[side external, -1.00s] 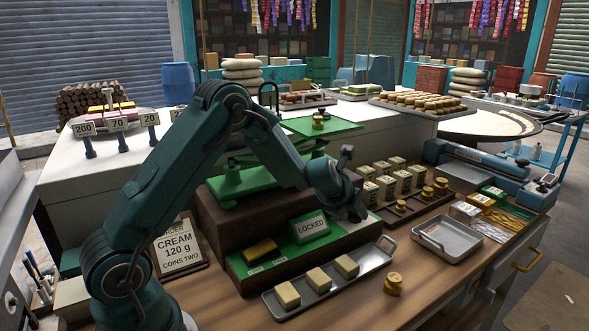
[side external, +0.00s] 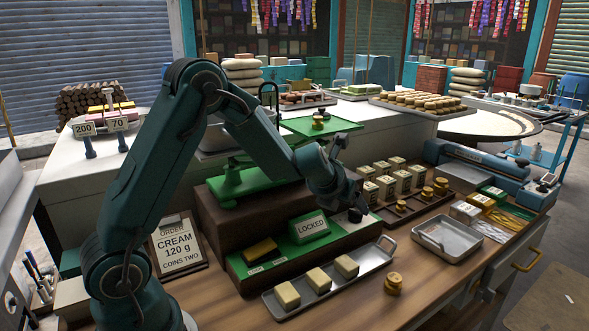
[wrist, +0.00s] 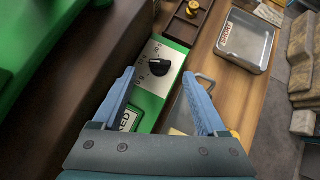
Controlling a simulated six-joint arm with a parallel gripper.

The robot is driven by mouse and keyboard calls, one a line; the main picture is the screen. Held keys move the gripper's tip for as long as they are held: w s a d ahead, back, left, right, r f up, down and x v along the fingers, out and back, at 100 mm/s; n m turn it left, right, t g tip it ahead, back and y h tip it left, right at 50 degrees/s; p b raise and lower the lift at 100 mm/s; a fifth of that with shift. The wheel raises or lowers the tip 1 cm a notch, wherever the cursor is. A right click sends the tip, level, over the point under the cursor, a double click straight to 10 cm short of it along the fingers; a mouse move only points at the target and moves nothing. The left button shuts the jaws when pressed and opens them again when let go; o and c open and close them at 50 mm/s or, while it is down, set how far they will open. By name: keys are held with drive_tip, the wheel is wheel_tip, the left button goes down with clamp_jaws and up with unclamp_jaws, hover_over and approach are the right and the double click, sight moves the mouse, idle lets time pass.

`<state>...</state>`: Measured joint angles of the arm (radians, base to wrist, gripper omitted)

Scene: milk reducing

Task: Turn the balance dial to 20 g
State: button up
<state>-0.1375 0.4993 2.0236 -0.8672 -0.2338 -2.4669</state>
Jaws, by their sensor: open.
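In the side view the dial (side external: 355,215) shows as a small dark knob at the right end of the green-topped base, right of the LOCKED sign (side external: 310,227). My gripper (wrist: 158,76) is open, its two blue fingers apart on either side of the knob in the wrist picture, with nothing between them. In the side view my gripper (side external: 349,203) is just above the dial; contact cannot be told.
The green balance (side external: 232,185) stands behind on a brown box. A tray with pale blocks (side external: 295,308) lies in front of the dial.

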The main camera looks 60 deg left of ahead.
drive_tip(key=shift+s+d+r, duration=0.1)
drive_tip(key=shift+s+r, duration=0.1)
drive_tip(key=shift+s, duration=0.05)
